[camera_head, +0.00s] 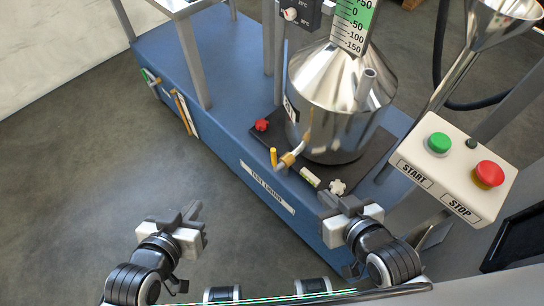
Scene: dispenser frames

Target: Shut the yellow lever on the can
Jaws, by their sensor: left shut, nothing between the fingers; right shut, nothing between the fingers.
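The can (333,118) is a shiny metal vessel with a conical top and a scaled neck, standing on a dark plate on the blue bench. The yellow lever (274,157) stands roughly upright at the valve on the can's lower front left. My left gripper (192,212) is shut and empty, over the floor to the lower left of the lever and well apart from it. My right gripper (338,201) is shut and empty, near the bench's front edge, to the lower right of the lever and apart from it.
A red knob (262,125) and a white knob (338,187) sit at the dark plate's edge. A control box (450,170) with green and red buttons stands at right. A metal funnel (497,22) is at upper right. Floor at left is clear.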

